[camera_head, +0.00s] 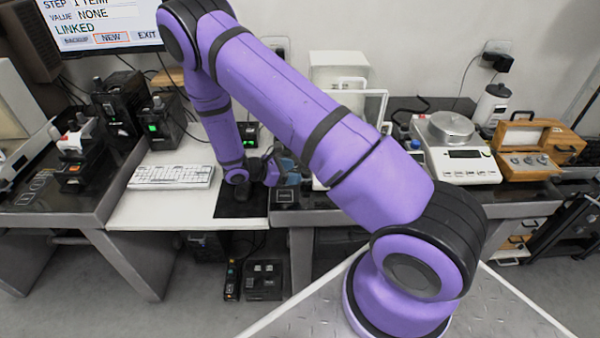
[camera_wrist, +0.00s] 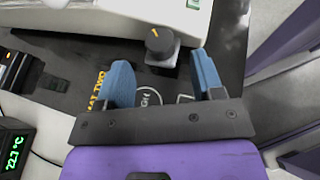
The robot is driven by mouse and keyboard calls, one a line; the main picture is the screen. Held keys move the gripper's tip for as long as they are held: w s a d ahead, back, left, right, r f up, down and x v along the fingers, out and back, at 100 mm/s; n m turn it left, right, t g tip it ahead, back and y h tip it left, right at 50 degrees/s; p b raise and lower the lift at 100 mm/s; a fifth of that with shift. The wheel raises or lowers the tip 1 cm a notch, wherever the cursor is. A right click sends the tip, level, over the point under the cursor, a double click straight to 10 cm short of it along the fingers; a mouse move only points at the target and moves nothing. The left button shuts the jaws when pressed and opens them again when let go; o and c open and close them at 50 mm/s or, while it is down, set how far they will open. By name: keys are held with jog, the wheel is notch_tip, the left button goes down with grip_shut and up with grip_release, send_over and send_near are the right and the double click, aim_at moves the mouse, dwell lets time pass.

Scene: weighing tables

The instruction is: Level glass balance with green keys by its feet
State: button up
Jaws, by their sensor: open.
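A white balance with a clear glass shield (camera_head: 375,104) stands behind my arm in the head view, its lower part largely hidden. In the wrist view, a white housing edge (camera_wrist: 120,9) with a small green-lit patch crosses the top. I cannot tell whether the patch is a key or a display. A dark round knob with a yellow mark (camera_wrist: 160,41) stands at the housing's near edge. My gripper (camera_wrist: 161,61) is open, its blue fingers apart, with the knob just beyond and between their tips. No contact with the knob shows. The gripper also shows low by the table front (camera_head: 284,172).
A white pan balance (camera_head: 461,165) and a wooden case (camera_head: 530,166) stand to the right. A keyboard (camera_head: 171,177) lies on the white table at left, near black devices (camera_head: 163,125). A temperature display (camera_wrist: 15,149) sits at left in the wrist view.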

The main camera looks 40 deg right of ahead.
aim_at(306, 173)
jog(key=shift+x, duration=1.75)
jog(key=c, duration=0.9)
jog(key=shift+d+m+g, duration=0.1)
jog(key=shift+m+g, duration=0.2)
jog(key=m+g+y, duration=0.2)
jog(key=m+g, duration=0.2)
jog(key=shift+w+d+g+y, duration=0.15)
jog(key=shift+w+g+y, duration=0.15)
jog(key=shift+w+y, duration=0.1)
jog(key=o, duration=0.9)
